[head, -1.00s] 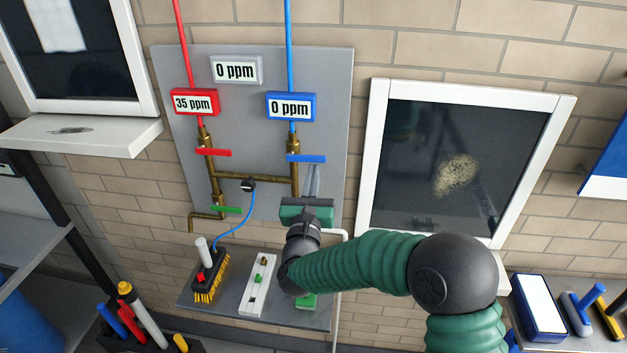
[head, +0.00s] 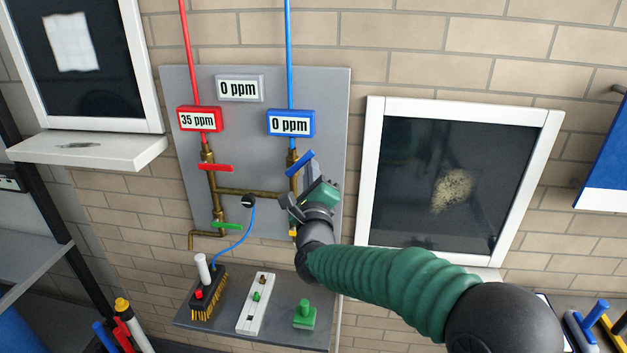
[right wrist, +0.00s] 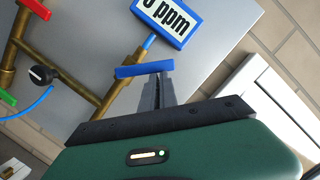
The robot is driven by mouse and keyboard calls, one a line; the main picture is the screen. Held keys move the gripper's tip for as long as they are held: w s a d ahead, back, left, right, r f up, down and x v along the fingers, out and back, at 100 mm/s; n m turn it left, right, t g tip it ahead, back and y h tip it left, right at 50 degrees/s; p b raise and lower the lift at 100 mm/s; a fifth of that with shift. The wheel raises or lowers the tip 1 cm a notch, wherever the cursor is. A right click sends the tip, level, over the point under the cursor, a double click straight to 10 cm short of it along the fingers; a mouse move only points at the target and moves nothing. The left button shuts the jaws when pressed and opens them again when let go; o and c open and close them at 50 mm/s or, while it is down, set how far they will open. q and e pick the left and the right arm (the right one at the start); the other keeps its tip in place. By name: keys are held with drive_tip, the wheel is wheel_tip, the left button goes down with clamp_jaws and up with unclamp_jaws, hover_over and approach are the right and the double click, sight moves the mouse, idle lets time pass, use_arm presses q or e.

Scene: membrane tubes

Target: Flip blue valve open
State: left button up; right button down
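The blue valve handle (head: 299,163) sits on the brass pipe under the blue 0 ppm display (head: 290,123). It is tilted, with its right end higher. My right gripper (head: 309,172) is at the handle's right part, reaching it from below. In the right wrist view its two dark fingers (right wrist: 156,88) are close together, and their tips meet the lower edge of the blue handle (right wrist: 144,71). They look shut, with nothing seen between them; the exact contact is partly hidden. My left gripper is not in view.
A red handle (head: 215,168) and a green handle (head: 227,226) lie to the left on the same pipework. A black knob (head: 248,200) with a blue hose is between. A shelf (head: 278,327) below carries a brush and small items. A white-framed window (head: 377,180) is at right.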

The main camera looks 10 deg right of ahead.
drive_tip(key=n, duration=0.1)
drive_tip(key=a+r+n+p, duration=0.1)
drive_tip(key=n, duration=0.1)
drive_tip(key=r+n+g+p, duration=0.1)
drive_tip(key=shift+w+a+r+n+y, duration=0.2)
drive_tip(key=shift+w+n+y, duration=0.1)
drive_tip(key=shift+n+y, duration=0.1)
drive_tip(key=shift+w+a+r+n+p, duration=0.2)
drive_tip(key=shift+a+n+p, duration=0.15)
drive_tip(key=shift+n, duration=0.25)
drive_tip(key=shift+w+a+r+n+p, duration=0.15)
drive_tip(key=shift+a+n+p, duration=0.15)
drive_tip(key=shift+n, duration=0.3)
drive_tip(key=shift+r, duration=0.1)
